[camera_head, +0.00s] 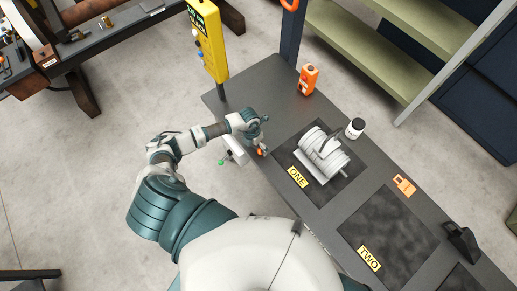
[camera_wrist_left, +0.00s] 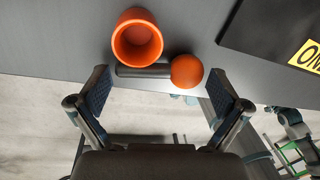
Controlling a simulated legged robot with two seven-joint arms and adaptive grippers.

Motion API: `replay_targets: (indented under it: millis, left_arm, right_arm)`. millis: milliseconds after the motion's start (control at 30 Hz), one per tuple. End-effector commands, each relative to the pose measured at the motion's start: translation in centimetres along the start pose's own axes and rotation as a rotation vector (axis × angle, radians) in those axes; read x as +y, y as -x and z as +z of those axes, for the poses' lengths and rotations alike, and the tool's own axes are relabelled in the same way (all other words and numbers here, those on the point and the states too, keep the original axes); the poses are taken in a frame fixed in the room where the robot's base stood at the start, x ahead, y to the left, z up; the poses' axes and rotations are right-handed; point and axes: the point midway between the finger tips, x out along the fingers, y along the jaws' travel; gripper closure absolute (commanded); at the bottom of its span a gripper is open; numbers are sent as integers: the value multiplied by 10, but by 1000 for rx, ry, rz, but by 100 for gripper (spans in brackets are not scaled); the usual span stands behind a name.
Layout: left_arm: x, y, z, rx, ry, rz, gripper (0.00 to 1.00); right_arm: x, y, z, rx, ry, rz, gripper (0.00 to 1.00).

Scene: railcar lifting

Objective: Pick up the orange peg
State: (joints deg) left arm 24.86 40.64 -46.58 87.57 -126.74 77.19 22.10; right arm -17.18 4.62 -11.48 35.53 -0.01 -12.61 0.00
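In the left wrist view, an orange ball (camera_wrist_left: 186,71) sits at the right end of a short dark rod (camera_wrist_left: 145,71), apparently the peg, lying near the table's edge. A hollow orange cup-like piece (camera_wrist_left: 137,38) stands right beside the rod; I cannot tell if they are joined. My left gripper (camera_wrist_left: 160,88) is open and empty, its two fingers spread to either side of the rod and ball. In the head view the left gripper (camera_head: 262,134) is over the table's near edge, and a small orange spot (camera_head: 262,152) shows by it. My right gripper is not in view.
The dark table (camera_head: 245,88) holds a grey ribbed part (camera_head: 320,156) on mat ONE, a white bottle (camera_head: 355,128), an orange box (camera_head: 308,79) and an orange tag (camera_head: 404,185). Mat TWO (camera_head: 385,225) is empty. A yellow control post (camera_head: 207,40) stands at the table's far left corner.

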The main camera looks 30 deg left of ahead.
Motion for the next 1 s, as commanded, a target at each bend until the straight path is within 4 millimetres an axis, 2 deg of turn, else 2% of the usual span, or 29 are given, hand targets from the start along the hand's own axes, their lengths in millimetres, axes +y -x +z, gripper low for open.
replay_targets:
  millis: [33, 167, 233, 267, 567, 833, 1000]
  left_arm:
    - [0, 0, 0, 0, 0, 0, 12]
    - [1, 0, 0, 0, 0, 0, 45]
    - [1, 0, 0, 0, 0, 0, 48]
    - [1, 0, 0, 0, 0, 0, 54]
    - [0, 5, 1, -1, 0, 1, 54]
    - [-3, 35, 1, -4, -2, 2, 54]
    - [-24, 35, -31, 2, -5, 0, 54]
  right_arm:
    - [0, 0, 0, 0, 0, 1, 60]
    - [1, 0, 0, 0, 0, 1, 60]
    - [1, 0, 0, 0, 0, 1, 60]
    - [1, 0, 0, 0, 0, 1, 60]
    - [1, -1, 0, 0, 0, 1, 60]
    - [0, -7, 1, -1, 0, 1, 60]
    - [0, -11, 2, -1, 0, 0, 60]
